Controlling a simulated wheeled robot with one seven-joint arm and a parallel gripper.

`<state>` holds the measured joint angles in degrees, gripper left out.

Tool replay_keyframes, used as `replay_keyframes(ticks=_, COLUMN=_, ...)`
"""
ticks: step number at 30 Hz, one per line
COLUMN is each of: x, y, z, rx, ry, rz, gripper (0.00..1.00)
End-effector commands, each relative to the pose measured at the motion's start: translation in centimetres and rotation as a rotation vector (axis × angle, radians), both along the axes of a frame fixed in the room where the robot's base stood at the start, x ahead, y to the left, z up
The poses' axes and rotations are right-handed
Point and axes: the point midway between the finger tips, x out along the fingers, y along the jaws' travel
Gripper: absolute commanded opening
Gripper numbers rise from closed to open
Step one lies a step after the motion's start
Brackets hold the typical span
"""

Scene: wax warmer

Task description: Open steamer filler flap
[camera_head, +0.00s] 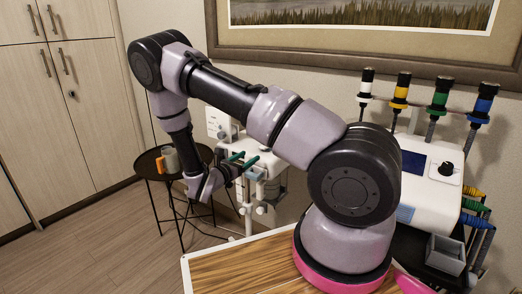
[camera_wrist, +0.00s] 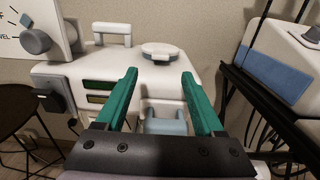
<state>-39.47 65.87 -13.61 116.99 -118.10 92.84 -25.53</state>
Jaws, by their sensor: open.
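The steamer is a white appliance; its body (camera_wrist: 110,70) fills the middle of the wrist view, and in the head view the steamer (camera_head: 226,132) is partly hidden behind my gripper. A round white lid (camera_wrist: 162,49), which looks like the filler flap, lies flat on its top near the back and appears down. My gripper (camera_wrist: 158,74) has two green fingers spread apart with nothing between them. The lid shows beyond and between the fingertips, seemingly apart from them. In the head view my gripper (camera_head: 244,159) is in front of the steamer.
In the wrist view a white handle (camera_wrist: 112,30) stands on the steamer's back left, with a knob panel (camera_wrist: 38,35) beside it. A white-and-blue machine (camera_wrist: 275,60) on a dark stand is at right. In the head view a black round table (camera_head: 150,163) holds a mug.

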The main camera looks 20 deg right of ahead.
Motion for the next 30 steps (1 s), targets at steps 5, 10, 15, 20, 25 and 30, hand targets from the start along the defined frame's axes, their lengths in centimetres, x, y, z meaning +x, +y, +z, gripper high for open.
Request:
replay_keyframes(ticks=5, x=1.8, y=-3.1, z=0.0, rx=0.001, ry=-0.002, rz=-0.007, gripper=0.70)
replay_keyframes(ticks=10, x=3.5, y=-5.6, z=0.0, rx=0.002, ry=-0.002, rz=-0.007, gripper=0.70)
replay_keyframes(ticks=15, x=4.6, y=-7.1, z=0.0, rx=0.003, ry=-0.001, rz=-0.004, gripper=0.70)
replay_keyframes(ticks=20, x=4.9, y=-7.6, z=0.0, rx=0.003, ry=-0.001, rz=-0.003, gripper=0.70)
replay_keyframes(ticks=25, x=4.9, y=-7.6, z=0.1, rx=0.003, ry=-0.001, rz=-0.003, gripper=0.70)
replay_keyframes(ticks=30, x=4.9, y=-7.6, z=0.1, rx=0.002, ry=-0.002, rz=-0.003, gripper=0.24)
